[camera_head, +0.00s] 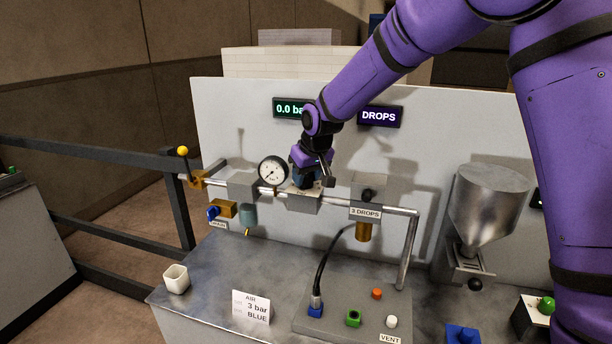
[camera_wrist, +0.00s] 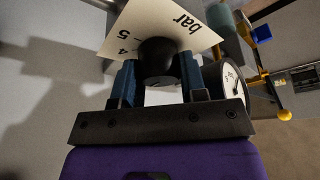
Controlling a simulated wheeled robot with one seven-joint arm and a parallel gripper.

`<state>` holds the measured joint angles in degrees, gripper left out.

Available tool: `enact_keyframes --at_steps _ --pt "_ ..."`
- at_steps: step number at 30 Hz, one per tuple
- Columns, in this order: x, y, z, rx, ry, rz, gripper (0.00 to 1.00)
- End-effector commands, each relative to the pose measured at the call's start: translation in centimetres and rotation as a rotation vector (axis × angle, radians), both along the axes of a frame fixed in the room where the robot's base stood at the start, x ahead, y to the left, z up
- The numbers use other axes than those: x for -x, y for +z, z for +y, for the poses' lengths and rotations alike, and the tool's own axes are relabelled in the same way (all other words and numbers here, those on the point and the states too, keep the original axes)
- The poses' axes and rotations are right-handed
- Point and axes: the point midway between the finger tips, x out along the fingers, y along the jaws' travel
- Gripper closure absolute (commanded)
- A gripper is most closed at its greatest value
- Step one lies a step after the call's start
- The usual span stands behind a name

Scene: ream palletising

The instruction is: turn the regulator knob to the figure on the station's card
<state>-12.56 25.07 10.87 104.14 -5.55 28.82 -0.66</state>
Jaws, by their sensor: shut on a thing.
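My gripper (camera_head: 308,176) is at the regulator on the pipe. In the wrist view, its fingers (camera_wrist: 158,82) are shut on the black regulator knob (camera_wrist: 158,58). A white scale plate (camera_wrist: 115,38) behind the knob shows "4", "5" and "bar"; the rest is hidden. The knob's pointer cannot be made out. The station's card (camera_head: 251,307) reads "AIR 3 bar BLUE". The round gauge (camera_head: 272,171) is left of my gripper. The green display (camera_head: 288,108) reads "0.0 ba", its right end hidden by my arm.
A yellow-knobbed lever (camera_head: 183,151) and a blue-handled valve (camera_head: 214,213) are at left. A "3 DROPS" unit (camera_head: 368,196) is close on the right. A black hose (camera_head: 323,262) runs to a blue fitting. A white cup (camera_head: 176,279) stands on the bench; a metal hopper (camera_head: 487,205) is further right.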

Motion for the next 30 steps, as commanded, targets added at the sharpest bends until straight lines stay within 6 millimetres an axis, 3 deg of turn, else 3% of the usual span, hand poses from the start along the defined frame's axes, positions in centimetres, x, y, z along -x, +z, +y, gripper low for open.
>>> enact_keyframes --at_steps 20,21,23,24,30 --pt "-0.02 0.05 -0.02 0.000 -0.067 -0.001 0.85" --pt "-0.02 0.05 -0.02 0.000 -0.067 -0.001 0.54" --pt "-0.02 0.04 -0.01 0.000 -0.067 0.000 0.40" --pt "-0.02 0.04 -0.01 0.000 -0.067 0.000 0.36" --pt "0.02 0.02 0.09 -0.001 -0.065 0.000 0.36"
